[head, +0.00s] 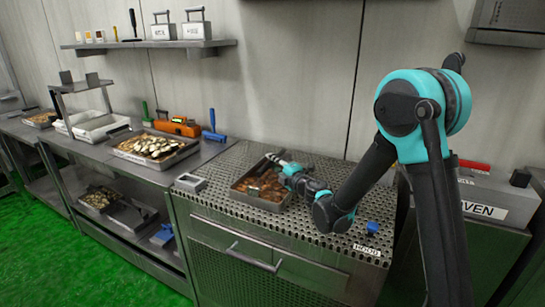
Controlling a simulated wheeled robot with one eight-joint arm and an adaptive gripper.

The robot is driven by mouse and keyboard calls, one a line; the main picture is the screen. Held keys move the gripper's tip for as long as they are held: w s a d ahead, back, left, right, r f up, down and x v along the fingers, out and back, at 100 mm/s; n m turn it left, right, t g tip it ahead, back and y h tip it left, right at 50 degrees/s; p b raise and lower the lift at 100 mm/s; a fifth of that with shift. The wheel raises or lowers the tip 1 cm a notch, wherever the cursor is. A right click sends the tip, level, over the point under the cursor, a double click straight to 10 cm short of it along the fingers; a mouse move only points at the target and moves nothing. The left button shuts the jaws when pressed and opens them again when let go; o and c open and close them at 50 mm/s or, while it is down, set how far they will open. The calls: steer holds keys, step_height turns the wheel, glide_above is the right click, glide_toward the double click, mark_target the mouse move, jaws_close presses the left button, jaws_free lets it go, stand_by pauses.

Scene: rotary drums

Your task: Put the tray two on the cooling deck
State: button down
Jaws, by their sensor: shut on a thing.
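A metal tray (240,189) filled with brown pieces of food sits on or just above the perforated metal deck (215,207). I cannot tell a small gap from contact. No number shows on the tray. My gripper (276,160) reaches in from the right, over the tray's far right side, and is shut at its far rim. The fingertips are small and partly hidden, so the exact grip is hard to see. My wrist hides the tray's right end. Another metal tray (187,153) with pale and dark sliced pieces stands on the counter to the left.
A small metal box (190,183) sits at the deck's left edge. A blue knob (372,227) and a HOOD label (366,250) are at its front right. An OVEN-labelled unit (485,205) stands right. A wall shelf (150,44) hangs above.

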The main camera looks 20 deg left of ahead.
steer(key=shift+f, duration=0.25)
steer(key=c, duration=1.4)
jaws_free()
steer(key=shift+r, duration=0.1)
